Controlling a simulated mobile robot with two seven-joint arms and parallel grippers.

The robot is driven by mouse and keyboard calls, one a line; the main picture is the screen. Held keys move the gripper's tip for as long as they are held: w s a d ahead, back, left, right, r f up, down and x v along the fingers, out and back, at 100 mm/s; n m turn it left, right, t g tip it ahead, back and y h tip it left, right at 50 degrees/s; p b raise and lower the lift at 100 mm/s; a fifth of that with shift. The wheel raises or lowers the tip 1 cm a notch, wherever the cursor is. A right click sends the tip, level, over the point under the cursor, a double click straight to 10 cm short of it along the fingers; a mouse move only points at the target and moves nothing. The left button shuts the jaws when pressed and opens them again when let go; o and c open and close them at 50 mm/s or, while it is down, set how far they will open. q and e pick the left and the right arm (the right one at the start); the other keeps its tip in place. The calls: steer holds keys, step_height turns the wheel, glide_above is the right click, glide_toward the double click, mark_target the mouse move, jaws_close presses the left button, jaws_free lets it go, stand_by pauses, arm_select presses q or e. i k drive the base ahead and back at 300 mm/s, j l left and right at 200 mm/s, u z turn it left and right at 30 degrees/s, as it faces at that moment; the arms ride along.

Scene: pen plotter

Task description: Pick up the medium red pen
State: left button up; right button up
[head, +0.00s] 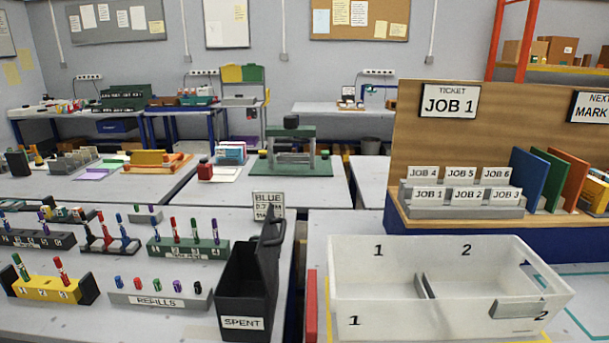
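Pens stand in several racks on the left bench. A red pen (61,269) stands slightly tilted in the yellow rack (46,289), beside a green pen (20,267). Another red pen (105,230) stands in the dark stand (112,247) behind it. A third red pen (174,229) stands at the left end of the green rack (187,249), with other colours beside it. The small print is too fine to tell which red pen is medium. Neither of my grippers is in view.
A grey refills rack (160,300) with short coloured pieces sits in front. A tall black SPENT bin (238,292) stands right of the racks. A white tray (375,263) with numbered compartments and a JOB 1 board (405,125) are at right.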

mark_target(62, 272)
steer(key=i+j+u, duration=0.3)
steer(key=j, duration=0.4)
steer(key=i+j+u, duration=0.3)
steer(key=j, duration=0.3)
steer(key=i+j+u, duration=0.35)
steer(key=i+j, duration=0.15)
